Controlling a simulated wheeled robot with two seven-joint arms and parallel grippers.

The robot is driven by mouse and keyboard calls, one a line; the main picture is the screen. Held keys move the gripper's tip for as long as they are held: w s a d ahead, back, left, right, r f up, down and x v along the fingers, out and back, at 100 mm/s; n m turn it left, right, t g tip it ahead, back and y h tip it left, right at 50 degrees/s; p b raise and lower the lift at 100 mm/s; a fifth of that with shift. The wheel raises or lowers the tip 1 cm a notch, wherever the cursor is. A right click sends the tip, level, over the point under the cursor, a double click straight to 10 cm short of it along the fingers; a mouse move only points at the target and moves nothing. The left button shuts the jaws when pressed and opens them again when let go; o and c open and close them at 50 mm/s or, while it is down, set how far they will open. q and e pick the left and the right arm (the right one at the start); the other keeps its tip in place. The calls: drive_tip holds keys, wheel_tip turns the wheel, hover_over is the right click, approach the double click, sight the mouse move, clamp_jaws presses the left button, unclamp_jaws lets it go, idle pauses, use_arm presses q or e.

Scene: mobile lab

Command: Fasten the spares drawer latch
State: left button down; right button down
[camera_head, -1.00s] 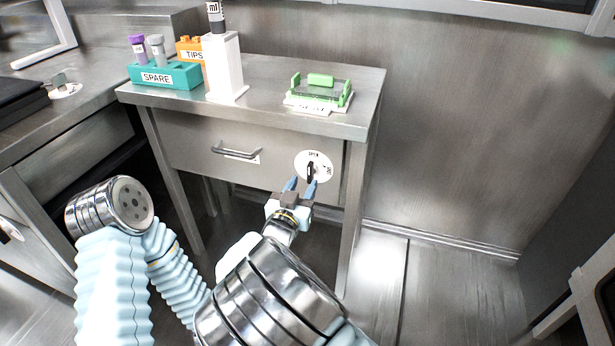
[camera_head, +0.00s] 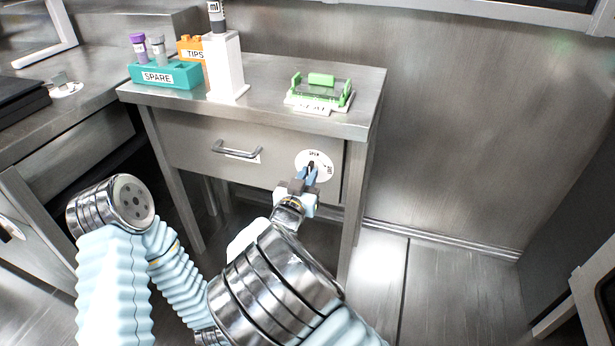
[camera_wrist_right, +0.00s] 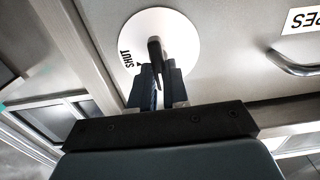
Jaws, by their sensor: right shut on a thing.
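The spares drawer (camera_head: 190,145) is closed under the small table, with a bar handle (camera_head: 236,150) on its front. The latch is a white round dial (camera_head: 318,158) with a dark knob (camera_wrist_right: 155,55), at the right of the drawer front. In the right wrist view the dial (camera_wrist_right: 180,35) shows the word SHUT at its left, and the knob stands near upright in the picture. My right gripper (camera_head: 309,175) is at the dial, its blue fingers shut on the knob; they also show in the wrist view (camera_wrist_right: 158,85). My left gripper is not in view.
On the tabletop (camera_head: 265,95) stand a teal SPARE rack (camera_head: 165,75) with tubes, an orange TIPS box (camera_head: 190,48), a white stand (camera_head: 225,70) and a green-and-white holder (camera_head: 320,92). The floor to the right of the table is clear.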

use_arm(q)
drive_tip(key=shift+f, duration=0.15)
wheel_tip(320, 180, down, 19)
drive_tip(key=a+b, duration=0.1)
drive_tip(key=b, duration=1.9)
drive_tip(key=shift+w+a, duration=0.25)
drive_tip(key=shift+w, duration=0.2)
use_arm(e)
drive_tip(key=shift+s+d+f+m, duration=0.1)
drive_tip(key=shift+d+f+m, duration=0.05)
drive_tip(key=shift+m, duration=2.8)
drive_tip(key=shift+d+f+m, duration=0.2)
drive_tip(key=shift+m, duration=2.8)
drive_tip(key=shift+s+d+f+m, duration=0.1)
drive_tip(key=shift+d+f+m, duration=0.05)
drive_tip(key=shift+m, duration=2.8)
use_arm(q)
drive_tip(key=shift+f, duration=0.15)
use_arm(e)
drive_tip(key=c, duration=1.1)
unclamp_jaws()
